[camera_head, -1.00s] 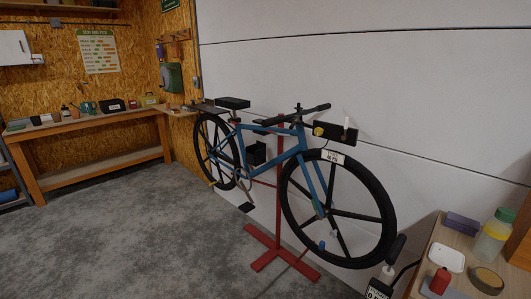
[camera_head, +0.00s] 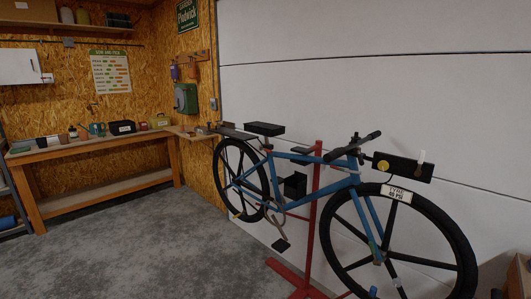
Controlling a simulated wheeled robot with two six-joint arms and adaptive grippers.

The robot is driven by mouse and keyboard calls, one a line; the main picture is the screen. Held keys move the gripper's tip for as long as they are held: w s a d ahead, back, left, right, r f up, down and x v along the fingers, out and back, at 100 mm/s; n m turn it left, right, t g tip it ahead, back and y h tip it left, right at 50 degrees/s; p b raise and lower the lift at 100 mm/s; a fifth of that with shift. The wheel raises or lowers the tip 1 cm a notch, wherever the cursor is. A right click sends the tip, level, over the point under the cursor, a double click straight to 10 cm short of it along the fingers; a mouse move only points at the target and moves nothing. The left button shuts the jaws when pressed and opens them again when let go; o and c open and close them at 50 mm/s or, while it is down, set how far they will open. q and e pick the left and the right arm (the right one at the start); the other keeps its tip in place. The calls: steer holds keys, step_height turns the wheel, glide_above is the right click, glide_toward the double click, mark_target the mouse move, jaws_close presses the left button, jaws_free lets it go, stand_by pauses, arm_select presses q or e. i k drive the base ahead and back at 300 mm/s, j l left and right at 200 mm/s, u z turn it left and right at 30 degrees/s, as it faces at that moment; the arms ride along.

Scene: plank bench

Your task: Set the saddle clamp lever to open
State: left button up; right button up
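The blue bicycle (camera_head: 330,176) is held up on a red repair stand (camera_head: 318,205) on the right side of the view. Its black saddle (camera_head: 264,129) sits above the rear wheel (camera_head: 240,178). The saddle clamp area (camera_head: 267,146) is just under the saddle, but it is too small to make out the lever or its setting. Neither of my grippers shows in this view.
A wooden workbench (camera_head: 100,148) with several small items stands along the back left wall. Grey floor (camera_head: 150,245) is free between me, the bench and the bicycle. A white panelled wall (camera_head: 400,60) is close behind the bicycle.

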mark_target(266, 150)
steer(key=i+j+u, duration=0.35)
steer(key=i, duration=0.5)
steer(key=i+l+u, duration=0.1)
steer(key=i+u, duration=0.25)
steer(key=i, duration=0.45)
